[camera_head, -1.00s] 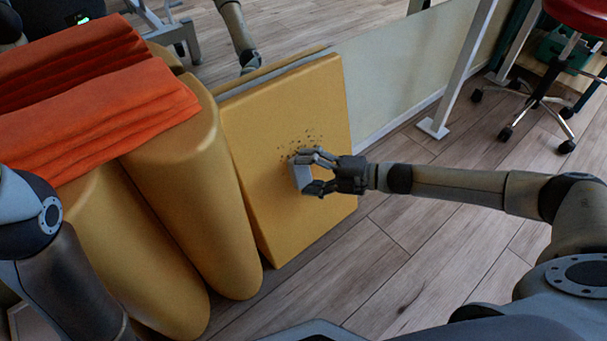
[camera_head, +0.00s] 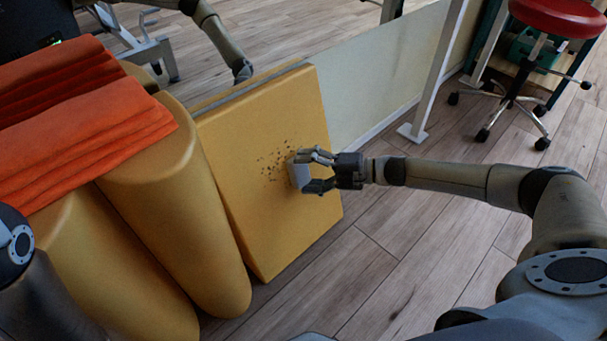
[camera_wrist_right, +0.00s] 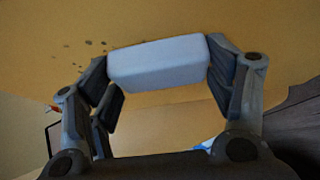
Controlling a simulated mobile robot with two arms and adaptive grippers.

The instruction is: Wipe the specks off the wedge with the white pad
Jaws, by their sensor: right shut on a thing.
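The yellow wedge (camera_head: 265,120) stands on edge, leaning back in the middle of the head view. Dark specks (camera_head: 274,165) are scattered on its face, just left of the white pad (camera_head: 298,175). My right gripper (camera_head: 304,172) is shut on the pad, reaching in from the right. In the right wrist view the white pad (camera_wrist_right: 158,63) sits between the fingers, at or very near the wedge face (camera_wrist_right: 190,20), with some specks (camera_wrist_right: 85,46) to its left. I cannot tell whether it touches. My left arm shows at the lower left; its gripper is out of view.
Yellow bolsters (camera_head: 175,200) stand left of the wedge, with folded orange towels (camera_head: 90,130) on top. A white post (camera_head: 437,75) and red stool (camera_head: 557,17) are at right. Wooden floor (camera_head: 370,265) is clear in front.

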